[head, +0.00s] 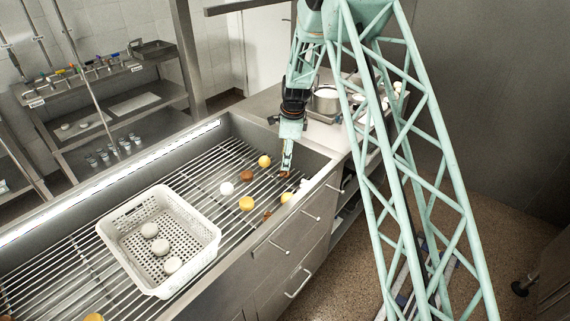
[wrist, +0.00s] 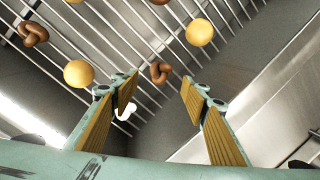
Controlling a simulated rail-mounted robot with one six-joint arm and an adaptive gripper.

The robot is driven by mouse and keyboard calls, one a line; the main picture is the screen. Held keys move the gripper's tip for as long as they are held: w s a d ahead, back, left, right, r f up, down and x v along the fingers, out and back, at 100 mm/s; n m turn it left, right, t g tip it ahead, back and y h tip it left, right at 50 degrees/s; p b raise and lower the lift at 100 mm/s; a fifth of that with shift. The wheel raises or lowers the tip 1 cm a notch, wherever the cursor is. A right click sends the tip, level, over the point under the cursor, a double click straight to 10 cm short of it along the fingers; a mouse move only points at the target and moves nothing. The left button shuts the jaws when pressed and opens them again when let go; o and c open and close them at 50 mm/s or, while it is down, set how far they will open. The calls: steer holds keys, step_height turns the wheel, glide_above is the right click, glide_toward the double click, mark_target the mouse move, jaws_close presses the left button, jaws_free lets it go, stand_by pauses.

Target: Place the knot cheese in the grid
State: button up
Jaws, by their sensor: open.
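My gripper (head: 286,166) points down over the far right end of the metal bar rack; in the wrist view (wrist: 158,90) its yellow-padded fingers are spread and empty. A brown knot cheese (wrist: 160,73) shows in the gap between the fingertips, on the bars; I cannot tell how far below them it is. A second knot (wrist: 33,34) lies at the upper left of the wrist view. In the head view brown pieces lie on the rack at left of the gripper (head: 247,175) and nearer (head: 267,215). The bar grid (head: 205,185) spans the sink.
A white perforated basket (head: 205,243) stands on the rack with several pale pieces inside. Yellow balls (head: 246,204) and a white ball (head: 226,188) lie loose. A white item (wrist: 126,112) is by the left finger. Steel walls (head: 318,165) edge the sink.

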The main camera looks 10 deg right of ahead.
steer(key=shift+s+d+r, duration=0.1)
steer(key=shift+s+r, duration=0.1)
steer(key=shift+r, duration=0.85)
steer(key=shift+s+r, duration=0.15)
steer(key=shift+r, duration=0.85)
